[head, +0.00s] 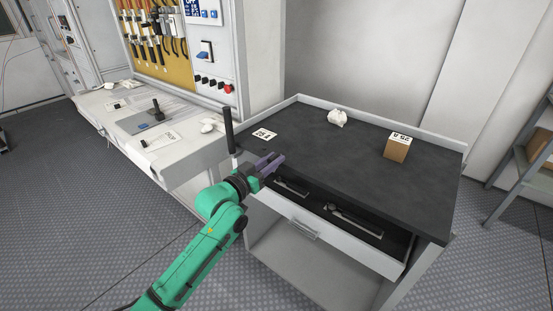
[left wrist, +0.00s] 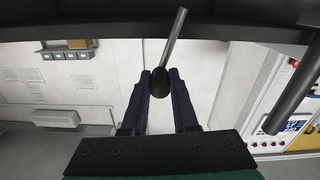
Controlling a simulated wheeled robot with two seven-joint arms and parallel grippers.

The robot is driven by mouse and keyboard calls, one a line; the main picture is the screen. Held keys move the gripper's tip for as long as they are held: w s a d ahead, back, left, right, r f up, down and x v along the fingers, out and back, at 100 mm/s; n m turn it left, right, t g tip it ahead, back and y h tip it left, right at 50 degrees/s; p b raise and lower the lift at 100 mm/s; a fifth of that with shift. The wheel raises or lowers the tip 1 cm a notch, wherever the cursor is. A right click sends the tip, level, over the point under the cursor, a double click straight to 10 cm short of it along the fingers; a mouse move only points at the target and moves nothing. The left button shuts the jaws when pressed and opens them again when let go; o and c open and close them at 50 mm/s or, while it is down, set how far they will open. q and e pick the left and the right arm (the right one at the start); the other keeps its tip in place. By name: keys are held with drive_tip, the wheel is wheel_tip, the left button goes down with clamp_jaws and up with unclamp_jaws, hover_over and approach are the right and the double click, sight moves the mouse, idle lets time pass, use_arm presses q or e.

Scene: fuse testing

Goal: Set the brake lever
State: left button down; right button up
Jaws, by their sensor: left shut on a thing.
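My left gripper (head: 271,164) is at the front left corner of the dark-topped table (head: 345,160), its purple fingers pointing right along the front edge. In the left wrist view the fingers (left wrist: 160,78) are shut on the dark round knob of a thin grey rod, which I take for the brake lever (left wrist: 175,38). The rod leans up and slightly right from the knob toward a dark edge. In the head view the fingers hide this knob. My right gripper is not in view.
A black upright handle (head: 228,130) stands just left of the gripper. An open drawer (head: 340,229) with dark tools juts out below the tabletop. A cardboard box (head: 396,150) and a white object (head: 337,118) lie on the table. A control bench (head: 185,155) stands left.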

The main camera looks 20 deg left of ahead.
use_arm(q)
drive_tip(key=w+a+f+n+b, duration=0.1)
drive_tip(key=w+a+n, duration=0.1)
drive_tip(key=a+n, duration=0.4)
drive_tip(key=shift+w+a+n, duration=0.35)
drive_tip(key=shift+n, duration=1.95)
drive_tip(key=c, duration=0.7)
unclamp_jaws()
drive_tip(key=shift+f, duration=0.1)
drive_tip(key=shift+s, duration=0.1)
